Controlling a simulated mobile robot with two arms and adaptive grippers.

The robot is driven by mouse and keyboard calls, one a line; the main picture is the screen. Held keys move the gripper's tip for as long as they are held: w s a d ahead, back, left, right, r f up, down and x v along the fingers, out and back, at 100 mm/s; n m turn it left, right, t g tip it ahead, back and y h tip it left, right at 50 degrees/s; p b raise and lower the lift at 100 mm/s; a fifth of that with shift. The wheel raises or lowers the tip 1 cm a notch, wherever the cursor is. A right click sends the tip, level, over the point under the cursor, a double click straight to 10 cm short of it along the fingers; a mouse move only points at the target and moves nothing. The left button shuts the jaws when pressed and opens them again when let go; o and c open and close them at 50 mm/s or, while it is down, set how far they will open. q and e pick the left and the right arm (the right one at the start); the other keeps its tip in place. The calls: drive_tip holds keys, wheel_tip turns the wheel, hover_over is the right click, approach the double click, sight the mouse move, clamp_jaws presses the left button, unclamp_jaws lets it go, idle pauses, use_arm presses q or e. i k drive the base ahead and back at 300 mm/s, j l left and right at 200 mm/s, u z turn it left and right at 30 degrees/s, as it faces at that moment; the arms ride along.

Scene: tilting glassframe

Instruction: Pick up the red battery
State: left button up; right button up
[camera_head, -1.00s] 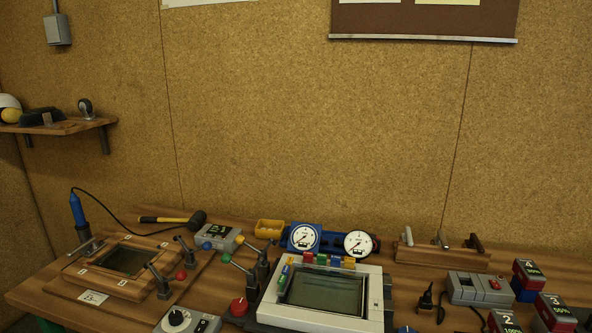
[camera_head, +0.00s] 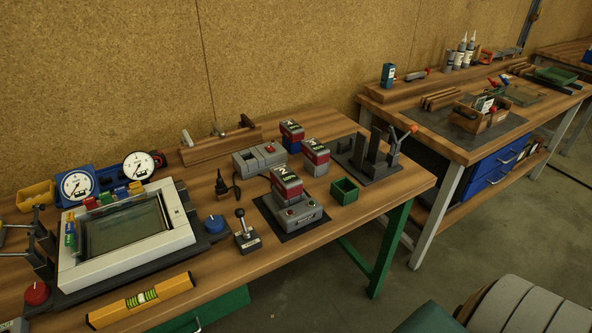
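One battery (camera_head: 287,182) sits upright in a grey charger-like base (camera_head: 298,216) on a dark mat. A second battery (camera_head: 315,154) with a grey lower part stands behind it to the right. A third battery (camera_head: 291,134) with a blue lower part stands farther back.
A grey device (camera_head: 259,160) stands left of the batteries, a small green box (camera_head: 344,190) and a dark metal fixture (camera_head: 372,158) right of them. A black lever (camera_head: 245,236) and yellow level (camera_head: 142,300) lie nearer. A second bench (camera_head: 455,150) stands beyond a gap.

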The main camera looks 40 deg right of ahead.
sight(286, 180)
drive_tip(key=z, duration=1.05)
